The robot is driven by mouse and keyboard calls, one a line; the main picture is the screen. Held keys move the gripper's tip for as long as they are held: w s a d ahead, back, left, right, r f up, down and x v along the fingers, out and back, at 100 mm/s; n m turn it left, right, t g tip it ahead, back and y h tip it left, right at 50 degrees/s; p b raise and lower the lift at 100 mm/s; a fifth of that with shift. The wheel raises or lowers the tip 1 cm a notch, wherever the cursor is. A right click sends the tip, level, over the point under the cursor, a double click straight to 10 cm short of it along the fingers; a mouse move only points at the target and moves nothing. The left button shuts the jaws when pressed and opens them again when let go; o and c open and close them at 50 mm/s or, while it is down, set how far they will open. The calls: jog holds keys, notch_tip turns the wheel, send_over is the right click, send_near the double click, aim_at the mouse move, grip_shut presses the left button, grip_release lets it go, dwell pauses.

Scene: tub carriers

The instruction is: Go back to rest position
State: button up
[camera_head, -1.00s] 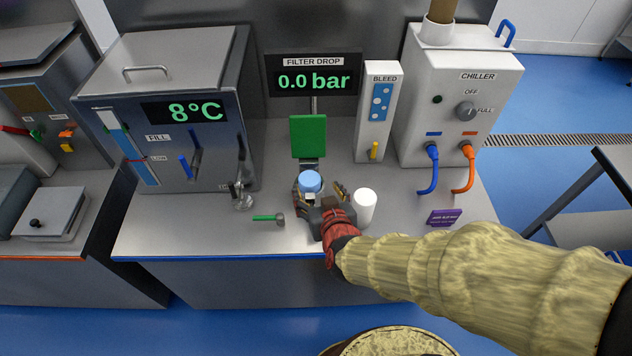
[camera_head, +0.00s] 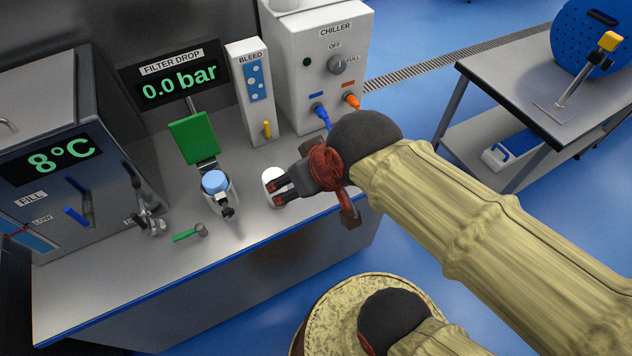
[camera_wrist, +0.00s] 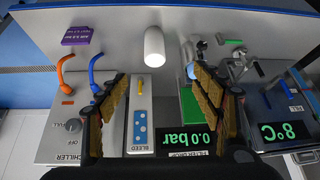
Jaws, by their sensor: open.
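My gripper (camera_head: 281,190) is open and empty. In the head view it is over the right part of the steel bench (camera_head: 150,285), with its fingers overlapping the view of a white cylinder (camera_head: 270,178). In the wrist view the fingers (camera_wrist: 160,98) are spread wide, and the white cylinder (camera_wrist: 154,47) shows beyond the gap between them. I cannot tell whether the gripper touches it. A blue-topped canister (camera_head: 215,183) stands upright to the left of the gripper, below a green panel (camera_head: 193,138).
The chiller (camera_head: 318,60) and bleed box (camera_head: 250,85) stand behind. A metal tank (camera_head: 50,150) with taps is at the left. A small green-handled tool (camera_head: 187,235) lies on the bench. A second table (camera_head: 515,115) stands at the right; blue floor lies between.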

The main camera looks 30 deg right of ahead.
jog(key=s, duration=0.1)
jog(key=s+d, duration=0.1)
jog(key=d, duration=0.1)
jog(key=shift+s+r+g+h, duration=0.3)
jog(key=shift+s+r+g, duration=0.05)
jog(key=shift+s+g, duration=0.05)
jog(key=shift+c, duration=0.3)
dwell(0.6)
